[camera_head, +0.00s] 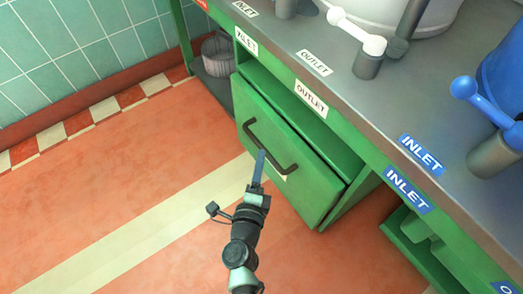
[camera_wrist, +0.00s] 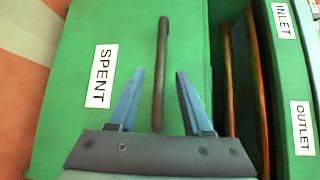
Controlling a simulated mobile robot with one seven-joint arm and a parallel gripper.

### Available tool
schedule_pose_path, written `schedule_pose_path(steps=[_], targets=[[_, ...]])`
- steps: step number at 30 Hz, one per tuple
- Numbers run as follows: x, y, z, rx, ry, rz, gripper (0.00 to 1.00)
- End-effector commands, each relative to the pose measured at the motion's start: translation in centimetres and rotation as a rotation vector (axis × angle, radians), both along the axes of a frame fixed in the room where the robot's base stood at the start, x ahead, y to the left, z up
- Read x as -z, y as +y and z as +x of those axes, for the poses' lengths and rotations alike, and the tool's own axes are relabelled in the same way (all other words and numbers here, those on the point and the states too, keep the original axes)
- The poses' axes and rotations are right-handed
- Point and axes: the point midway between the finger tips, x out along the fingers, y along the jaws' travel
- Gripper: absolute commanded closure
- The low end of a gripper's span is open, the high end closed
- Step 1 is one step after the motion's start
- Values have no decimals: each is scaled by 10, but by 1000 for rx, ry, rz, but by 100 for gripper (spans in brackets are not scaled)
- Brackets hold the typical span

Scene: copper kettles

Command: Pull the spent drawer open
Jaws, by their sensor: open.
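The spent drawer (camera_head: 315,190) is a green front low in the green counter, with a dark bar handle (camera_head: 283,160). In the wrist view its front (camera_wrist: 95,135) carries a white SPENT label (camera_wrist: 101,76), and the handle (camera_wrist: 163,60) runs up the picture. My gripper (camera_head: 260,163) is at the handle. In the wrist view my gripper (camera_wrist: 159,88) is open, with one finger on each side of the bar and a gap to each. The label is mostly hidden in the head view. A gap shows along the drawer's top edge; I cannot tell how far out it stands.
The grey countertop (camera_head: 345,105) overhangs above, bearing INLET and OUTLET labels, levers and a blue vessel (camera_head: 505,80). A grey basket (camera_head: 218,55) stands on a low shelf at the back. The red floor (camera_head: 100,200) before the drawer is clear.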

Motion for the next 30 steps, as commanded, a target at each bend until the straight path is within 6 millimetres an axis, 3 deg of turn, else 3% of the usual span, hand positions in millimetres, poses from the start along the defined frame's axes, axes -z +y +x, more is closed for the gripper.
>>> schedule_pose_path(steps=[3,9,21,23,30], targets=[[5,-4,24,1,-3,-1,50],[8,-8,47,1,-1,0,50],[7,-8,54,1,0,-1,50],[7,-8,54,1,0,-1,58],[7,-8,54,0,-1,-1,100]])
